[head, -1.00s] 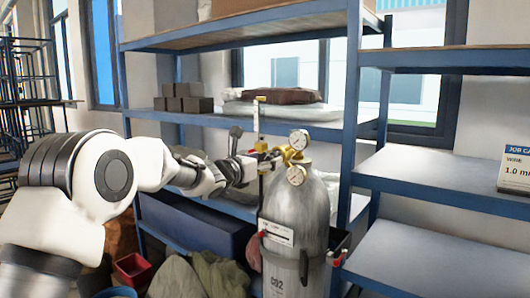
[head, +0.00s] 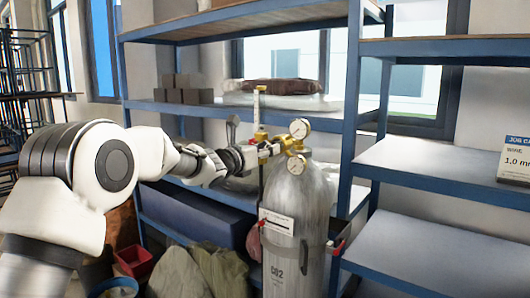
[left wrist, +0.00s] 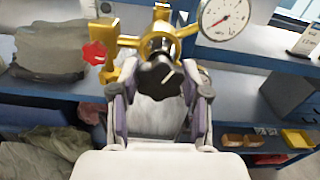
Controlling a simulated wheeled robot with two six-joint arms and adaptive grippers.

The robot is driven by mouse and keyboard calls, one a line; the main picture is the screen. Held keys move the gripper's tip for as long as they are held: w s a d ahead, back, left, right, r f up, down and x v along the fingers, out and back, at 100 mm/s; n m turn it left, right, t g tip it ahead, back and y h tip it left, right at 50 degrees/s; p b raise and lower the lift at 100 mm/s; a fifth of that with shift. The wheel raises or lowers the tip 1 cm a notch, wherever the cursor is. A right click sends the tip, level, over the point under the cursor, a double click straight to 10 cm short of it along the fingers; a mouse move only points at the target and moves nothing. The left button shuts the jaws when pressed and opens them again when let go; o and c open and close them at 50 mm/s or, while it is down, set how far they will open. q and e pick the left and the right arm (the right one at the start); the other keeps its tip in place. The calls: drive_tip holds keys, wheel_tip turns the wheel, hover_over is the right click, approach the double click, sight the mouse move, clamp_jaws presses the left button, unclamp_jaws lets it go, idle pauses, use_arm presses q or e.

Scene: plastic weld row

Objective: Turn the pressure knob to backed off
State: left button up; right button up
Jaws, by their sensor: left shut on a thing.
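The pressure knob (left wrist: 158,77) is dark with a pale line on its face, and it sits on the front of a brass regulator (left wrist: 160,40). My left gripper (left wrist: 157,92) is shut on the knob, with one finger on each side of it. In the head view my left gripper (head: 258,154) meets the regulator at the top of a grey CO2 cylinder (head: 297,210), and the knob is mostly hidden there. A round upper gauge (head: 299,128) and a lower gauge (head: 296,165) are on the regulator. My right gripper is not in view.
A flowmeter tube (head: 257,108) stands upright beside the regulator. A red valve handle (left wrist: 94,53) shows at its left in the wrist view. Blue shelving (head: 350,110) stands behind and right of the cylinder. A red bin (head: 134,261) and cloth sacks lie low at left.

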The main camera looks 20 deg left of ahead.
use_arm(q)
drive_tip(key=n+b, duration=0.1)
drive_tip(key=n, duration=0.5)
drive_tip(key=shift+n, duration=0.4)
drive_tip(key=n, duration=0.3)
drive_tip(key=shift+n, duration=0.3)
drive_tip(key=n+p, duration=0.2)
drive_tip(key=n, duration=0.2)
drive_tip(key=shift+r+n, duration=0.1)
drive_tip(key=shift+n, duration=0.2)
drive_tip(key=n+p, duration=0.2)
drive_tip(key=n, duration=0.2)
drive_tip(key=shift+n, duration=0.3)
drive_tip(key=n+p, duration=0.2)
drive_tip(key=n, duration=0.2)
drive_tip(key=n+p, duration=0.2)
drive_tip(key=n, duration=0.3)
drive_tip(key=shift+p, duration=0.3)
drive_tip(key=shift+f+n+p, duration=0.2)
drive_tip(key=shift+n+p, duration=0.75)
drive_tip(key=shift+n, duration=0.95)
